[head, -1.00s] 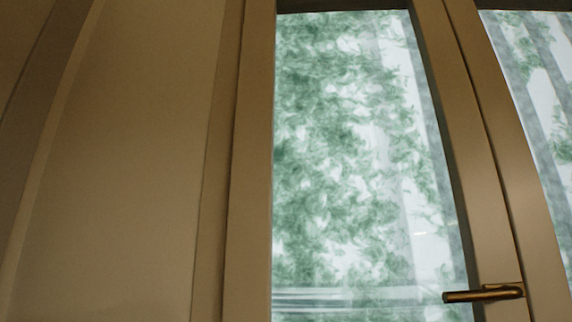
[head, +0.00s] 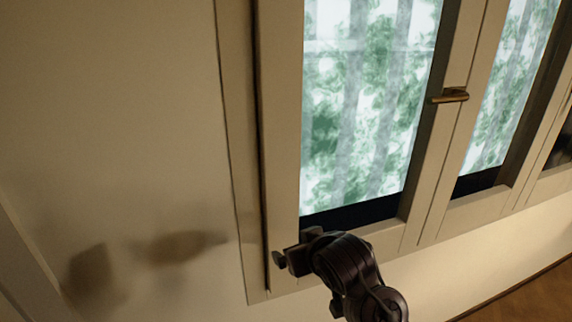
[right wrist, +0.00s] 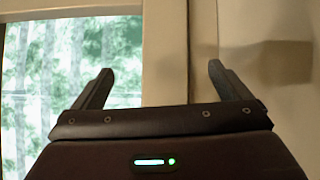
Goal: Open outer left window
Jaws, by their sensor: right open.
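The outer left window (head: 280,120) has a pale frame around a bright pane in the head view, and looks shut in its frame. Its brass handle (head: 450,96) sits on the right side of its sash and points left. My dark right gripper (head: 290,257) is at the window's lower left corner, below and left of the handle. In the right wrist view the right gripper (right wrist: 158,82) is open and empty, its fingers spread before the window frame (right wrist: 165,50). I cannot tell whether it touches the frame. My left gripper is not in view.
A second window (head: 505,80) adjoins on the right, with more frame beyond it. A plain wall (head: 120,120) lies to the left, with soft dark shadows on it. A brown surface (head: 535,295) shows at the lower right.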

